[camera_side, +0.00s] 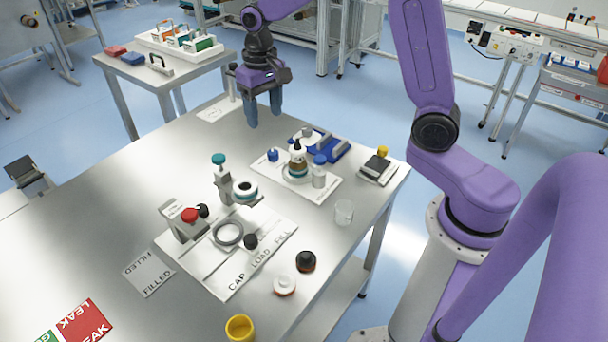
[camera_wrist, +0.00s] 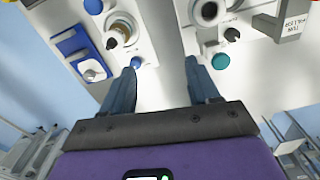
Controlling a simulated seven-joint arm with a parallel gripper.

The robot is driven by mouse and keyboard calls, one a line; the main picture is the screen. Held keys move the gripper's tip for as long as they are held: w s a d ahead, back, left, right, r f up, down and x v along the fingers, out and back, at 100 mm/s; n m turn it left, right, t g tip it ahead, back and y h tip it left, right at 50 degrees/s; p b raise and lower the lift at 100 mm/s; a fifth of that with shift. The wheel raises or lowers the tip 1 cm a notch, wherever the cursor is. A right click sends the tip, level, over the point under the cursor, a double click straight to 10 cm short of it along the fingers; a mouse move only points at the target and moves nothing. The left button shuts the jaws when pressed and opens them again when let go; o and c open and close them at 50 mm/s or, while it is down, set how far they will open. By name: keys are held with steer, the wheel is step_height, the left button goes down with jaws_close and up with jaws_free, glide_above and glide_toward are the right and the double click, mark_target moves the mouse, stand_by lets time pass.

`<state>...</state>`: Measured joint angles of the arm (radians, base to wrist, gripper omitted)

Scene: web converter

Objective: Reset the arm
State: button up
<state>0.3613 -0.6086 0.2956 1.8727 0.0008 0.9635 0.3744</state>
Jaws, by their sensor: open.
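My gripper (camera_side: 264,112) hangs above the far part of the metal table (camera_side: 110,215), fingers pointing down. It is open and empty, with its two blue-grey fingers apart in the wrist view (camera_wrist: 162,88). In the wrist view a white tray with a dropper bottle (camera_wrist: 120,30) shows beyond the left finger. A teal knob (camera_wrist: 221,61) shows near the right finger. The gripper looks clear of all objects in the side view.
A white board with a grey ring (camera_side: 228,233) and a red-topped part (camera_side: 190,216) lies mid-table. The dropper bottle (camera_side: 298,160) stands on a second tray. A clear cup (camera_side: 344,212), black cap (camera_side: 306,262) and yellow cup (camera_side: 240,328) stand near the right edge. The left tabletop is mostly clear.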

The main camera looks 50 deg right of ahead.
steer(key=s+a+r+n, duration=0.1)
steer(key=s+a+n, duration=0.15)
steer(key=s, duration=0.45)
steer(key=s+a+r+n, duration=0.15)
steer(key=s+n, duration=0.25)
steer(key=s, duration=0.4)
steer(key=s+d+f+n, duration=0.1)
steer(key=s+n, duration=0.6)
steer(key=s, duration=0.8)
steer(key=shift+d+f, duration=0.4)
steer(key=shift+d, duration=0.35)
